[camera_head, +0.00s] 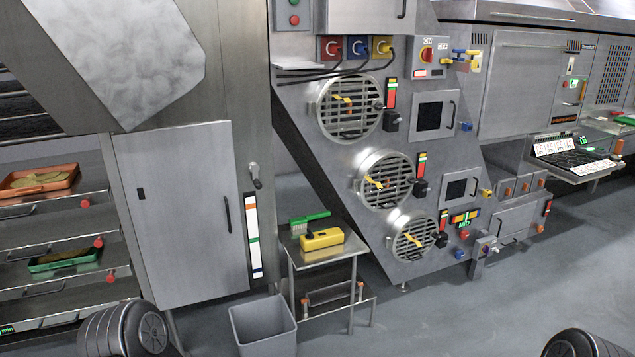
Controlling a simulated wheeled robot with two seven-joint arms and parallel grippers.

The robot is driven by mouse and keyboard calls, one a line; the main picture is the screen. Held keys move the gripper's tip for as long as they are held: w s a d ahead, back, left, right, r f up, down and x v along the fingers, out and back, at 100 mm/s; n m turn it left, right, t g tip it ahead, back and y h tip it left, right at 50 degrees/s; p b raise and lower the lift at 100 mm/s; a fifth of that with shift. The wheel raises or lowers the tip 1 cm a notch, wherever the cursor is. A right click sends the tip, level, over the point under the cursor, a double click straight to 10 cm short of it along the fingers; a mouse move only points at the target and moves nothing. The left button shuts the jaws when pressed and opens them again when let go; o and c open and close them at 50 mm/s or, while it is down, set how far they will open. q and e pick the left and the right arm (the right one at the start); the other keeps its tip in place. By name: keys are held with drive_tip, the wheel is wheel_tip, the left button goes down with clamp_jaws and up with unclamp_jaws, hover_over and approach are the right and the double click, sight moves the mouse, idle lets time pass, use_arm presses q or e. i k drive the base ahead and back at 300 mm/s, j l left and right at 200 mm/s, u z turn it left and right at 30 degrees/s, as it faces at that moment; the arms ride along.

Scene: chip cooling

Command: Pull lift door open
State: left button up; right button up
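Several closed metal doors are in view, and I cannot tell for certain which is the lift door. A tall grey door (180,215) at left centre is shut, with a dark vertical handle (228,214) near its right edge. A large panel door (519,84) at upper right looks shut. Two small doors with dark windows, an upper one (418,101) and a lower one (447,189), look shut on the sloped machine. A low grey door (518,219) at right looks shut. Only dark rounded parts of my arms show at the bottom edge; neither gripper is visible.
A grey bin (262,328) and a small metal table (331,252) with a yellow box (322,239) and a green brush (310,218) stand right of the tall door. A rack with an orange tray (14,190) is at left. Floor at lower right is clear.

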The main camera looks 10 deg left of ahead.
sight(180, 184)
drive_tip(key=i+j+z, duration=0.2)
drive_tip(key=j, duration=0.15)
drive_tip(key=i+j+z, duration=0.15)
drive_tip(key=j, duration=0.2)
drive_tip(key=i+j+z, duration=0.2)
drive_tip(key=j, duration=0.15)
drive_tip(key=i+j+z, duration=0.15)
drive_tip(key=j, duration=0.25)
drive_tip(key=i+j+z, duration=0.2)
drive_tip(key=j, duration=0.25)
drive_tip(key=k+l, duration=0.05)
